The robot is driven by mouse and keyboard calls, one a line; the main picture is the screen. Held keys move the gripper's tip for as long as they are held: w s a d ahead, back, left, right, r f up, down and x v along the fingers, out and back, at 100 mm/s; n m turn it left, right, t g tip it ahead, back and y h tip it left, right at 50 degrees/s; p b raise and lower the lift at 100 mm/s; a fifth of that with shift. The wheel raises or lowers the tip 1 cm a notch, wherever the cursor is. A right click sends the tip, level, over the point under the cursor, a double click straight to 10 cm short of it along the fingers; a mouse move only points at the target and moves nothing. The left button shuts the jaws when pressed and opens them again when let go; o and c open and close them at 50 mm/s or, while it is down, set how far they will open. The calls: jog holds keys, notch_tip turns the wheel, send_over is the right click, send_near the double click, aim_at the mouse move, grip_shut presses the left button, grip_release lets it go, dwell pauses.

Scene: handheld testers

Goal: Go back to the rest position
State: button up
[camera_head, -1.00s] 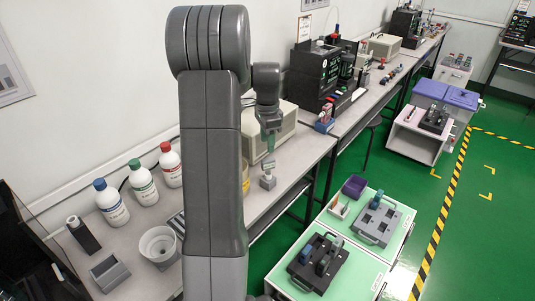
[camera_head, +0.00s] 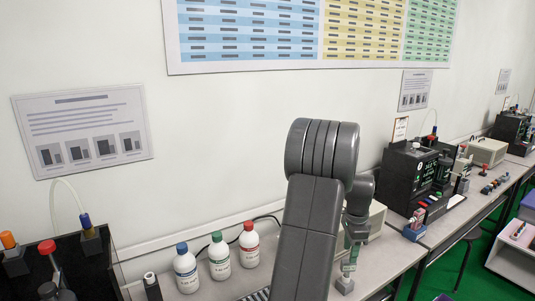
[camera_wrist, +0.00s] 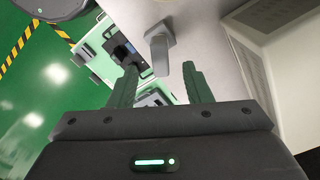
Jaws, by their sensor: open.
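My gripper (camera_head: 352,258) hangs above the bench at the right of my arm in the head view. In the wrist view my gripper (camera_wrist: 159,68) shows two green fingers spread apart, with nothing clasped. A small grey post on a wider foot (camera_wrist: 160,42) shows in the gap between the fingertips. In the head view a small grey block (camera_head: 345,285) is on the bench just below my gripper. I cannot tell how close the fingertips are to it.
White bottles with blue (camera_head: 186,270), green (camera_head: 219,257) and red (camera_head: 249,246) caps stand left of my arm. A beige box (camera_head: 374,222) is behind my gripper. A black instrument (camera_head: 408,178) stands to the right.

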aim_at(348, 266)
notch_tip(348, 266, down, 8)
jog(key=shift+f, duration=0.15)
jog(key=shift+r+p, duration=0.25)
jog(key=shift+p, duration=0.05)
jog(key=shift+f, duration=0.15)
notch_tip(348, 266, up, 13)
notch_tip(348, 266, down, 13)
jog(key=shift+r, duration=0.15)
jog(key=shift+r+p, duration=0.3)
jog(key=shift+p, duration=0.05)
notch_tip(348, 266, up, 7)
jog(key=p, duration=0.4)
jog(key=shift+r, duration=0.1)
